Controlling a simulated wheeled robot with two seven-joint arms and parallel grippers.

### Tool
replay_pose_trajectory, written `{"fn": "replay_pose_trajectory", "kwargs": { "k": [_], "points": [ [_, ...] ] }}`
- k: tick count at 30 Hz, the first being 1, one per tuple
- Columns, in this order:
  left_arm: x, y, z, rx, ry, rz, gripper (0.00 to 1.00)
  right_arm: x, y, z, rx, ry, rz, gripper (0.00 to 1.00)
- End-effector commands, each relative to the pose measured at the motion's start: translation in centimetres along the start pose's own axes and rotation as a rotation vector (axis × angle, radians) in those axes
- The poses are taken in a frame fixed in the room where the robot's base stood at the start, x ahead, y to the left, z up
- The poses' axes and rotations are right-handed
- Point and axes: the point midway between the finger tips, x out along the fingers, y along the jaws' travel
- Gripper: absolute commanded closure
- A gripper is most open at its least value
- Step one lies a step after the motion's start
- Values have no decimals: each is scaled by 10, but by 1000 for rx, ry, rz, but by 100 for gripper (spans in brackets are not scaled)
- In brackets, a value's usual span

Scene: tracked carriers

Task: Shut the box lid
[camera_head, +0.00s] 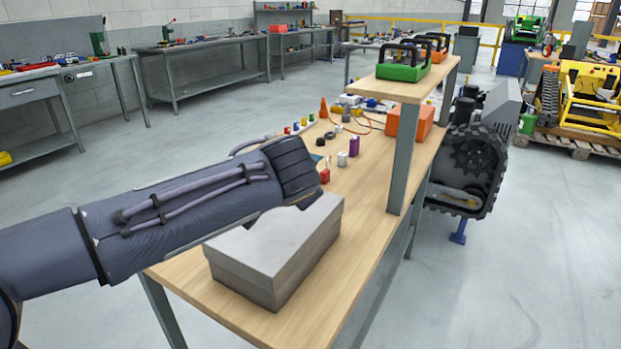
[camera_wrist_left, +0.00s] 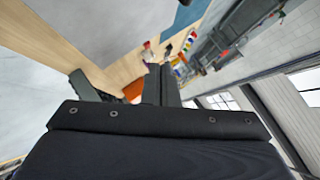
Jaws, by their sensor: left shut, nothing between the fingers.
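A grey box (camera_head: 282,285) stands on the near end of the wooden workbench. Its lid (camera_head: 275,235) lies flat over the top, with a thin seam below its edge; I see no gap along the visible sides. My left forearm hides the box's far left part. My left arm reaches over the box from the left, and its dark wrist end is just beyond and above the lid. In the left wrist view my left gripper (camera_wrist_left: 161,78) has its fingers together, with nothing seen between them. The head view hides the fingertips. My right gripper is not in view.
The wooden workbench (camera_head: 345,205) carries small coloured items, an orange cone (camera_head: 323,108) and an orange box (camera_head: 409,122) farther back. A raised shelf (camera_head: 416,88) on a grey post (camera_head: 402,160) stands right of the box, holding a green toolbox (camera_head: 403,72).

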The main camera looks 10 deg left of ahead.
Motion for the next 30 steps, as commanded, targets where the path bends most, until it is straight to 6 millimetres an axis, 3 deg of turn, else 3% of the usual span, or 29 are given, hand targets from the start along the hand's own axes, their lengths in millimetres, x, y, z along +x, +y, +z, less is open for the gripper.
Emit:
{"fn": "replay_pose_trajectory", "kwargs": {
  "k": [10,21,30],
  "points": [
    [34,-18,35,-235,-5,224,100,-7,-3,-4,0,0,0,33],
    [63,-15,64,-230,-3,230,100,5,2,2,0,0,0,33],
    [73,-13,73,-228,-3,230,100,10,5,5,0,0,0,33]
  ]
}}
